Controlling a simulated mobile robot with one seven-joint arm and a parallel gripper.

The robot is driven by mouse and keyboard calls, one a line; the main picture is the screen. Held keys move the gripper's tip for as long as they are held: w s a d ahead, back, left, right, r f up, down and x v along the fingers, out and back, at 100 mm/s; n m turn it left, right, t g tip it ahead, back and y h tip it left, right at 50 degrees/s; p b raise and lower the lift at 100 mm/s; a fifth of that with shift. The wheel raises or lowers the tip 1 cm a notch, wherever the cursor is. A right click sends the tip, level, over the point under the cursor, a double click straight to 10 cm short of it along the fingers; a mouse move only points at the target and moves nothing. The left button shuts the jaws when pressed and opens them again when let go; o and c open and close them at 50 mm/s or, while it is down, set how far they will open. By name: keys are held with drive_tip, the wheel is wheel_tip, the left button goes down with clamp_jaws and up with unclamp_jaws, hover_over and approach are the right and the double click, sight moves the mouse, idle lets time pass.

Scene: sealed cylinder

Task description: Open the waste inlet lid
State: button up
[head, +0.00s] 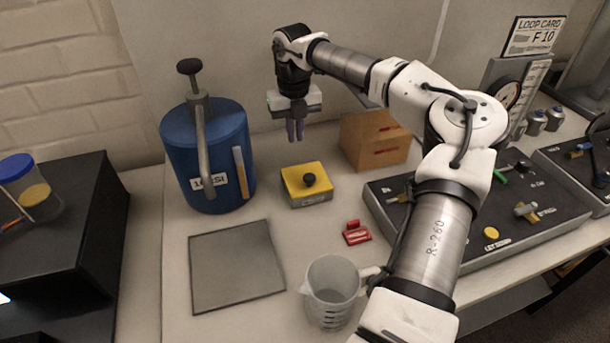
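No label reading "waste inlet" is legible. I cannot tell whether this is the waste inlet lid. A blue cylinder (205,150) with a black-knobbed top, a grey lever and a pressure label stands to its left. My gripper (295,131) points down in the air, above and behind the yellow-lidded box. Its two fingers look close together with nothing visible between them; whether they meet is unclear.
A brown box (374,140) stands behind the yellow-lidded box. A red item (356,233), a clear jug (331,291) and a flat grey mat (236,265) lie in front. A dark control panel (520,225) fills the right, partly behind my arm. A black cabinet (75,245) stands left.

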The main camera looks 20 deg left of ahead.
drive_tip(key=o, duration=0.7)
drive_tip(key=shift+r, duration=0.1)
wheel_tip(320, 180, up, 7)
drive_tip(key=p, duration=0.5)
idle(0.5)
